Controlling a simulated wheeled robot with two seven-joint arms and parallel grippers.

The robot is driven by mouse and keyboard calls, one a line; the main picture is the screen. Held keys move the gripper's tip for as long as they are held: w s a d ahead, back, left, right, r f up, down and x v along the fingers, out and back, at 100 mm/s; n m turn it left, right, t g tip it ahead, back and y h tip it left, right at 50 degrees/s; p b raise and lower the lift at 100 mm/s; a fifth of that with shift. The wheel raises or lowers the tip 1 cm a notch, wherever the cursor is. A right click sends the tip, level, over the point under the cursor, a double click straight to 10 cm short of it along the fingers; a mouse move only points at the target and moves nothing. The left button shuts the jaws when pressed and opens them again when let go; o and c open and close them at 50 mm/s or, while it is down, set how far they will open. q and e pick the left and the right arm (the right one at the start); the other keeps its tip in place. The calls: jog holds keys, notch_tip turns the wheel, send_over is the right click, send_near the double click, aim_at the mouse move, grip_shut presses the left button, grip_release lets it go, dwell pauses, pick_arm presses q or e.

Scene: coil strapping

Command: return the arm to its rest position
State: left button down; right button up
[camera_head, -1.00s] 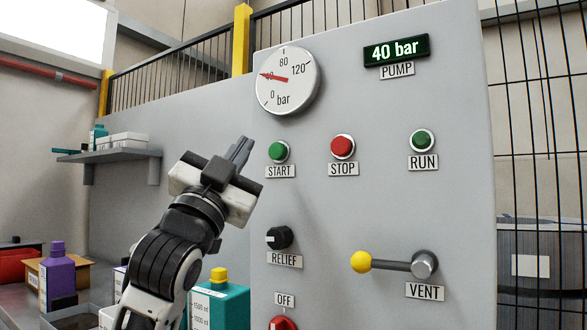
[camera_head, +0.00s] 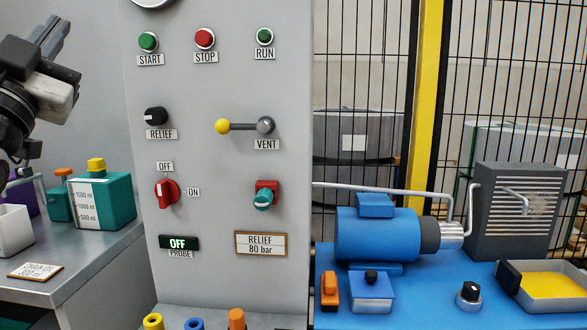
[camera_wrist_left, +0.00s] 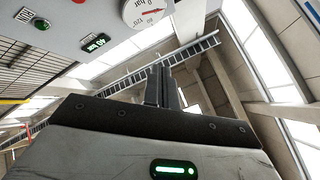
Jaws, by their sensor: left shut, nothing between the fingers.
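My left gripper (camera_head: 57,32) is at the upper left of the head view, its arm coming in from the left edge. Its fingers are shut with nothing between them and point up, apart from the grey control panel (camera_head: 215,90). In the left wrist view the shut fingers (camera_wrist_left: 161,88) point up, with the pressure gauge (camera_wrist_left: 147,10) and the green pump display (camera_wrist_left: 96,42) beyond them. My right gripper is not in view.
The panel carries a green START button (camera_head: 148,41), a red STOP button (camera_head: 205,39), a VENT lever (camera_head: 245,126) with a yellow knob and a red selector (camera_head: 166,193). A teal container (camera_head: 103,200) stands on the left bench. A blue motor (camera_head: 377,234) is at right.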

pick_arm(q)
jog(key=w+d+f+g+h+p, duration=0.15)
jog(key=w+f, duration=0.25)
jog(key=f, duration=0.4)
jog(key=w+d+f+g, duration=0.2)
jog(key=w+f+g, duration=0.15)
jog(key=f, duration=0.55)
jog(key=s+d+f+n+g+h+p, duration=0.1)
jog(key=d+f+g+p, duration=0.2)
jog(key=f, duration=1.4)
jog(key=s+d+f+n+g, duration=0.2)
jog(key=s+d+f+g, duration=0.2)
jog(key=s+f, duration=0.7)
jog(key=s+d+f+n+g+p, duration=0.1)
jog(key=s+d+f+g, duration=0.3)
jog(key=s+f, duration=0.7)
notch_tip(320, 180, down, 2)
jog(key=shift+s+d+f+n+h, duration=0.15)
jog(key=shift+d+n+h, duration=0.3)
jog(key=shift+d+n, duration=0.1)
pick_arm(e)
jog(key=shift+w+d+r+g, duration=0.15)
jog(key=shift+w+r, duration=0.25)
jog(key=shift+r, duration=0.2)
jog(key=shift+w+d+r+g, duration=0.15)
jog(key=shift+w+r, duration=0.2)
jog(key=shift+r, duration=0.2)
